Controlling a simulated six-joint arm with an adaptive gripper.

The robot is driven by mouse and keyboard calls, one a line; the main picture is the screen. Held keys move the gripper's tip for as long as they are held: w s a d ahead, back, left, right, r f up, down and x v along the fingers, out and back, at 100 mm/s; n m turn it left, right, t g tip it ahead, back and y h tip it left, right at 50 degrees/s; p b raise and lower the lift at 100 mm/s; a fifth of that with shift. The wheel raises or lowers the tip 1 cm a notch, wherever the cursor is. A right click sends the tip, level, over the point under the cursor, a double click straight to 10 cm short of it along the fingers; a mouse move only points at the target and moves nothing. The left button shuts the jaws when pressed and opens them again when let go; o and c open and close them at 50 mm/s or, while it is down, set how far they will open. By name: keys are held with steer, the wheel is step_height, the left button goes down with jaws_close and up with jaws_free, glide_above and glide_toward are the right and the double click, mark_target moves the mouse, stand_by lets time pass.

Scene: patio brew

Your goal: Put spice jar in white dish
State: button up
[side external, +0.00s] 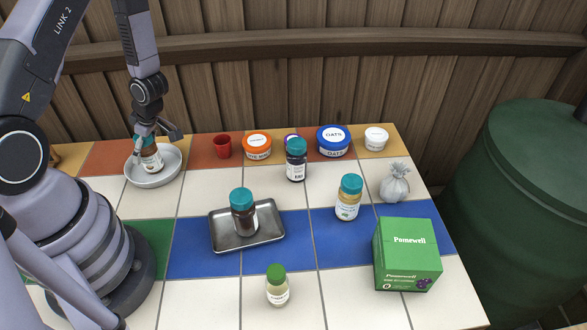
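A spice jar (151,159) with a pale label and brown contents stands in the white dish (136,180) at the far left, leaning slightly. Its teal lid is partly hidden by my gripper. My gripper (158,136) is right above and around the jar's top. Its fingers look spread, with the right finger clear of the jar; whether the left finger touches the lid cannot be told.
A metal tray (268,232) holds a dark teal-lidded jar (243,220). Other jars stand mid-table. A red cup (222,147) and several tubs line the back. A green box (406,255) stands front right. White tiles at front left are clear.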

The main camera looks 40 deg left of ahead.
stand_by(0.3)
steer(key=w+d+r+m+t, duration=0.2)
steer(key=w+d+r, duration=0.15)
steer(key=r, duration=0.35)
steer(key=w+d+r+m+t, duration=0.1)
steer(key=w+d+r+t, duration=0.2)
steer(key=r, duration=0.4)
steer(key=w+d+r+m+t, duration=0.1)
steer(key=w+r+m+t, duration=0.1)
steer(key=w+r, duration=0.4)
steer(key=d+r+m+t+h, duration=0.4)
steer(key=d+r+m, duration=0.3)
steer(key=d+r, duration=0.3)
steer(key=s+d+r+m+h, duration=0.3)
steer(key=s+d+r+m, duration=0.2)
steer(key=s+r+m, duration=0.15)
steer(key=s+a+m+g+y, duration=0.3)
steer(key=s+m, duration=0.2)
steer(key=s, duration=0.9)
steer(key=shift+s+a+f, duration=0.15)
steer(key=shift+s+a, duration=0.1)
steer(key=shift+s, duration=0.05)
